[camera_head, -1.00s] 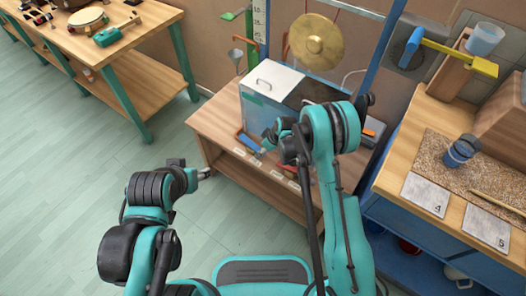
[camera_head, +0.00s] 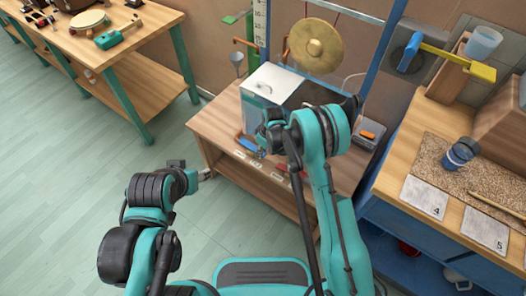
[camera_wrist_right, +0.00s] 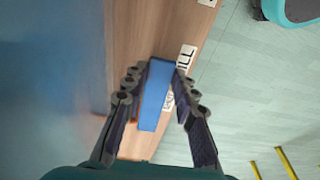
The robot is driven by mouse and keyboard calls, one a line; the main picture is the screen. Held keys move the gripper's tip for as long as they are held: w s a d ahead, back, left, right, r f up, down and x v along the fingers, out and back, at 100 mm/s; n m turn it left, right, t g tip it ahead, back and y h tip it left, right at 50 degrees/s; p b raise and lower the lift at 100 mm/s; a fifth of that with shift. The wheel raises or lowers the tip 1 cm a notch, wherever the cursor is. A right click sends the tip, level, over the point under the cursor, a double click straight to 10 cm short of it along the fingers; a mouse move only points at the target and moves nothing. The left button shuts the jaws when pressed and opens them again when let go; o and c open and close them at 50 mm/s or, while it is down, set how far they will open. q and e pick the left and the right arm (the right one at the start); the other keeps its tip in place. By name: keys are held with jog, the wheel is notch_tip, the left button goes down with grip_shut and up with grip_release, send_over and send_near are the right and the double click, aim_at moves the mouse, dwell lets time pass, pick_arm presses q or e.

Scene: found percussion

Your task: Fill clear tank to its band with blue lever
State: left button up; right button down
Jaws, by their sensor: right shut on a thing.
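The clear tank (camera_head: 252,112) with a white top stands on the low wooden table, mostly behind my right arm in the head view. I cannot make out its water level or band. The blue lever (camera_wrist_right: 155,95) lies between the fingers of my right gripper (camera_wrist_right: 160,76), which is shut on it; a "FILL" label (camera_wrist_right: 186,58) is beside it. In the head view part of the blue lever (camera_head: 246,142) shows beside my right gripper (camera_head: 262,144). My left gripper (camera_head: 205,174) is away from the tank, left of the table; its fingers are too small to judge.
The low table (camera_head: 215,128) has several labels along its front edge. A gong (camera_head: 316,44) hangs behind the tank, and a funnel (camera_head: 237,58) is to its left. A workbench (camera_head: 440,110) stands right. Open floor (camera_head: 70,180) lies left.

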aim_at(254, 148)
jog(key=shift+w+a+r+g+h, duration=0.25)
jog(key=shift+a+r+g+h, duration=0.15)
jog(key=shift+g+h, duration=0.4)
jog(key=shift+w+a+r+g+h, duration=0.25)
jog(key=shift+r+g+h, duration=0.25)
jog(key=shift+h, duration=0.6)
jog(key=c, duration=1.2)
grip_release()
jog(key=v, duration=1.2)
